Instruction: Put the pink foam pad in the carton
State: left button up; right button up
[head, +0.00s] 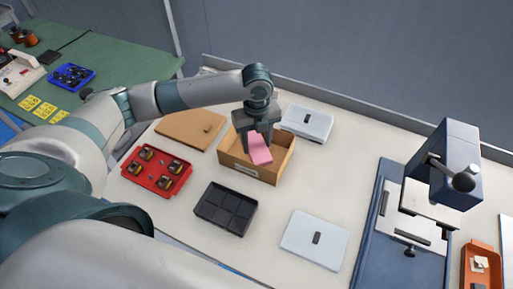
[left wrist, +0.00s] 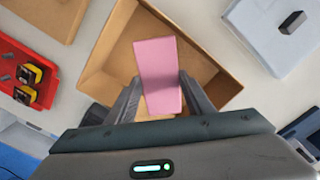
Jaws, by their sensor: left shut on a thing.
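The pink foam pad (head: 259,149) is held in my left gripper (head: 258,134), whose fingers are shut on it. In the left wrist view the pad (left wrist: 158,72) sticks out between the fingertips (left wrist: 160,98). The open carton (head: 250,172) stands on the table under the gripper, and the pad is over its opening. In the left wrist view the carton (left wrist: 108,45) surrounds the pad, and its floor shows empty beside the pad. I cannot tell how far the pad is above the floor. My right gripper is in neither view.
Around the carton lie a brown lid (head: 185,130), a red tray (head: 150,186) with coil parts, a black divided tray (head: 225,209) and pale lidded boxes (head: 307,122), (head: 315,240). A blue press (head: 452,165) stands at the right. A green bench (head: 110,62) is at the left.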

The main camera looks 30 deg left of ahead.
aim_at(257, 146)
pick_arm(q)
jog(key=shift+f+p, duration=0.45)
jog(key=shift+f, duration=1.4)
jog(key=o, duration=1)
jog(key=shift+f, duration=0.15)
notch_tip(257, 146, up, 11)
jog(key=b, duration=0.3)
jog(key=shift+w, duration=0.1)
jog(key=shift+r, duration=0.7)
